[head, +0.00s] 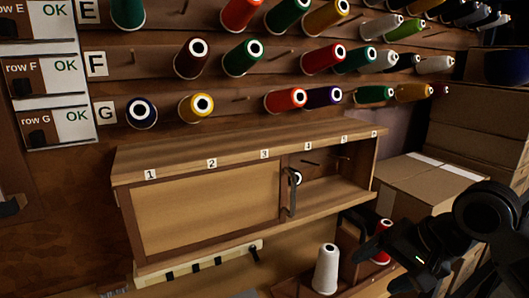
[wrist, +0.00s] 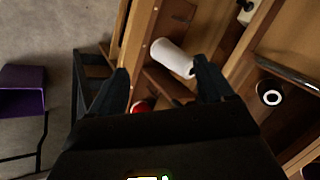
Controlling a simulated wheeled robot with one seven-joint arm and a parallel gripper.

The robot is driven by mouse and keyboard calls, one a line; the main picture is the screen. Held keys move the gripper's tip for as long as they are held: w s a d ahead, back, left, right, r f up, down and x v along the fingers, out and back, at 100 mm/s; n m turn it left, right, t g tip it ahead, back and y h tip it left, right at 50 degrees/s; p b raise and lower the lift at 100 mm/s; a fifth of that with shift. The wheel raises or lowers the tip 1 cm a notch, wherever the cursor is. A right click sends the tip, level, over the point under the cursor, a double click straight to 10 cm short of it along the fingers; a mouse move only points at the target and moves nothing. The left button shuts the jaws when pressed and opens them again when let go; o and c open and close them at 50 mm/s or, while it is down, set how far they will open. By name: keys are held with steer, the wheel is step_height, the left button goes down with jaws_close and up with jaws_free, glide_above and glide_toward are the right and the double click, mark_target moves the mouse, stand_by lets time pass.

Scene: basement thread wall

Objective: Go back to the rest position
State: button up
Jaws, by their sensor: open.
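My gripper (head: 374,258) is at the lower right of the head view, in front of the shelf area and right of the cabinet. Its two fingers are apart in the wrist view (wrist: 160,70), with nothing held between them. A white spool (head: 326,270) stands below the cabinet, left of my gripper. It also shows beyond the fingertips in the wrist view (wrist: 172,58). A red spool (head: 383,246) is partly hidden by my gripper, and its top shows between the finger bases in the wrist view (wrist: 140,107).
A wooden cabinet (head: 210,215) numbered along its top has its right part open, with a spool (head: 297,178) inside by the handle (head: 291,197). Cardboard boxes (head: 425,180) stand at right. Thread spools hang on the wall rows. A purple bin (wrist: 22,90) is on the floor.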

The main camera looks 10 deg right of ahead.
steer(key=w+a+r+t+y, duration=0.1)
steer(key=a+r+t+y, duration=0.15)
steer(key=a, duration=0.45)
steer(key=w+a+r+t+y, duration=0.1)
steer(key=a+t+y, duration=0.15)
steer(key=a, duration=0.45)
steer(key=s+a+f+m+t+h, duration=0.2)
steer(key=s+a+t, duration=0.1)
steer(key=s+t, duration=0.1)
steer(key=s+d+f+t+h, duration=0.1)
steer(key=s+d+f+h, duration=0.2)
steer(key=s, duration=0.7)
steer(key=s+d+f+h, duration=0.1)
steer(key=s+f+h, duration=0.3)
steer(key=s, duration=0.5)
steer(key=s+d+r+n, duration=0.1)
steer(key=s+d+n, duration=0.3)
steer(key=s, duration=0.5)
steer(key=s+d+r+n, duration=0.1)
steer(key=s+d+n, duration=0.3)
steer(key=s, duration=0.4)
steer(key=shift+s+n, duration=0.35)
steer(key=shift+n, duration=0.25)
steer(key=shift+d, duration=0.1)
stand_by(1.9)
